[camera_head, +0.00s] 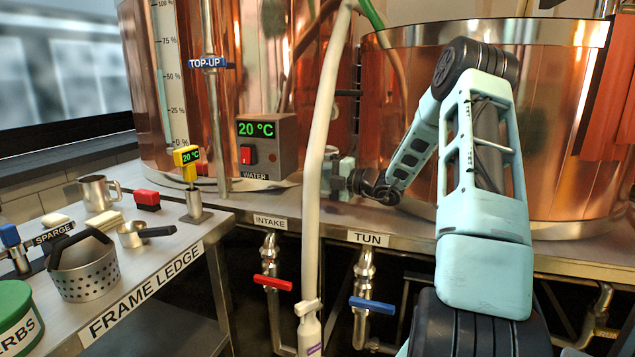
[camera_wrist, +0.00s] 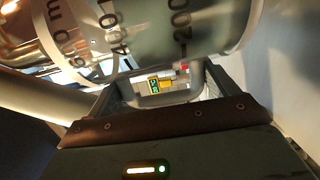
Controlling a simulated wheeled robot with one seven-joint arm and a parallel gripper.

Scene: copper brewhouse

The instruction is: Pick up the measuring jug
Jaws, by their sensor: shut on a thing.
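The measuring jug (camera_wrist: 150,35) fills the top of the wrist view, clear-walled, with white bands and dark volume marks reading about 600, 400 and 200. It appears tilted in that view. My gripper (camera_wrist: 160,80) is shut on the jug, close below its marked wall; the exact contact is hard to make out. In the head view my arm reaches forward over the copper tun's ledge, and its end lies beside the pale hose. I cannot make out the jug there.
The pale hose (camera_head: 319,150) hangs upright just left of my wrist. The frame ledge (camera_head: 180,240) at left carries a steel mug (camera_head: 98,191), a perforated basket (camera_head: 86,268), a scoop (camera_head: 132,234) and a yellow thermometer (camera_head: 187,160). The copper tun (camera_head: 400,120) stands behind my arm.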

